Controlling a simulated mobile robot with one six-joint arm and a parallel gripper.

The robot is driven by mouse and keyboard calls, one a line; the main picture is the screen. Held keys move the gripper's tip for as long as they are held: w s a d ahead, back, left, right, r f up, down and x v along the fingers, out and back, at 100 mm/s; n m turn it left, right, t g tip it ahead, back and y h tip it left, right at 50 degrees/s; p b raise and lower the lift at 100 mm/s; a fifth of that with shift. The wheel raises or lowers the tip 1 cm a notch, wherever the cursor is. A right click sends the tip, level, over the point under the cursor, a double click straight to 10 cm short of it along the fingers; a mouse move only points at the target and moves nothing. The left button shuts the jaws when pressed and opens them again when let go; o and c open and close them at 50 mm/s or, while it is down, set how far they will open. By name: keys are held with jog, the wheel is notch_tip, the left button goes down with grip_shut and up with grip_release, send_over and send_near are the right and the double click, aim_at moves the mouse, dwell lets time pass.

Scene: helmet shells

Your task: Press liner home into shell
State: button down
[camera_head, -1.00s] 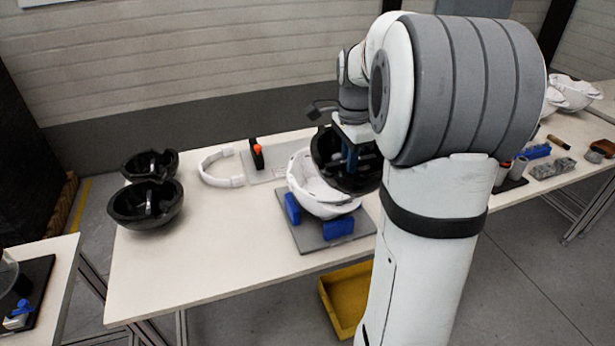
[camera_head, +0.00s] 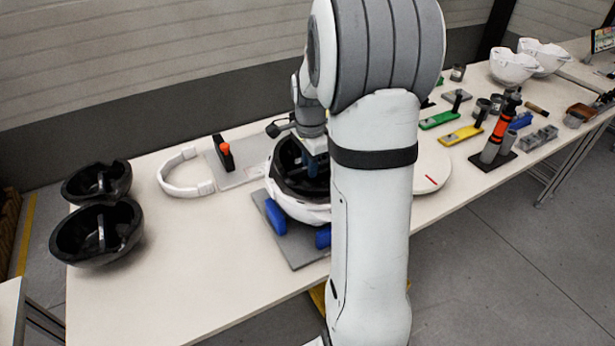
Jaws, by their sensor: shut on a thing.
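The white shell (camera_head: 288,207) sits open side up on a grey plate (camera_head: 297,251), between blue blocks (camera_head: 275,217). The black liner (camera_head: 285,180) lies inside the shell, its dark rim near the shell's rim. I cannot tell whether it is fully seated. My gripper (camera_head: 313,168) points down into the liner and is shut on it. My own arm hides the right side of the shell and liner, and most of the fingers.
Two black liners (camera_head: 98,228) (camera_head: 97,181) stand at the table's left end. A white band (camera_head: 185,188) and a grey board (camera_head: 240,160) with an orange-topped black post lie behind the shell. A white disc (camera_head: 430,170) and several tools are to the right. The front left tabletop is clear.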

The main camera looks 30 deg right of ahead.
jog(key=shift+s+a+f, duration=0.1)
jog(key=shift+f, duration=1.75)
jog(key=shift+f, duration=0.2)
jog(key=c, duration=1.4)
grip_release()
jog(key=shift+r, duration=0.1)
